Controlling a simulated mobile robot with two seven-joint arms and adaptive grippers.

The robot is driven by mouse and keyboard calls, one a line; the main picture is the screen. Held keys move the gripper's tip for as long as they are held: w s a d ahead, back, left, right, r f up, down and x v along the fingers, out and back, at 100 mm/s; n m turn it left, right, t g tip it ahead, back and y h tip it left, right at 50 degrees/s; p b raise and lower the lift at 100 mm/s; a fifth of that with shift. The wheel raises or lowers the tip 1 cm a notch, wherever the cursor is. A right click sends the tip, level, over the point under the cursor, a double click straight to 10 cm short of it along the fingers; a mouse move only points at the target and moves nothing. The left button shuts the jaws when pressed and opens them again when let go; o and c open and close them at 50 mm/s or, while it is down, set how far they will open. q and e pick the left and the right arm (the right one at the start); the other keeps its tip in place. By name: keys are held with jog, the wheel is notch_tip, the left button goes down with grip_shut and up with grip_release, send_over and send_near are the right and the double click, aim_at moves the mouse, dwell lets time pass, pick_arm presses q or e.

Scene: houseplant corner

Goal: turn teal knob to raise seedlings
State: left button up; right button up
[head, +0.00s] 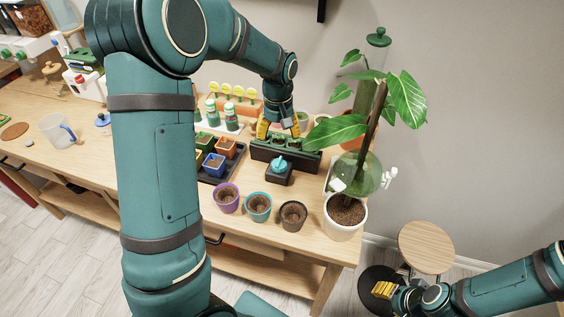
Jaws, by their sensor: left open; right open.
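The teal knob (280,163) sits on top of a small black box (279,177) near the middle of the bench. Just behind it is a long dark green holder (262,152) with round openings; seedlings cannot be made out clearly in it. My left gripper (279,131) is open, its yellow fingers pointing down and spread apart over the back of the holder, behind the knob. It does not touch the knob. My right gripper (383,289) is open and empty, low at the right, away from the bench.
Purple (227,198), teal (258,207) and black (293,216) soil pots line the front edge. A white pot (344,217) with a leafy plant and a green glass vessel (358,174) stand at right. A black tray (232,169) of coloured pots lies left of the knob.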

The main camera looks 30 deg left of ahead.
aim_at(279, 161)
pick_arm(q)
notch_tip(279, 161, down, 12)
jog(key=shift+f+b, duration=0.1)
jog(key=shift+b, duration=0.65)
jog(key=c, duration=1)
jog(key=shift+s+m, duration=0.1)
jog(key=shift+m, duration=0.2)
jog(key=m, duration=0.3)
jog(key=shift+m, duration=2.6)
jog(key=o, duration=1)
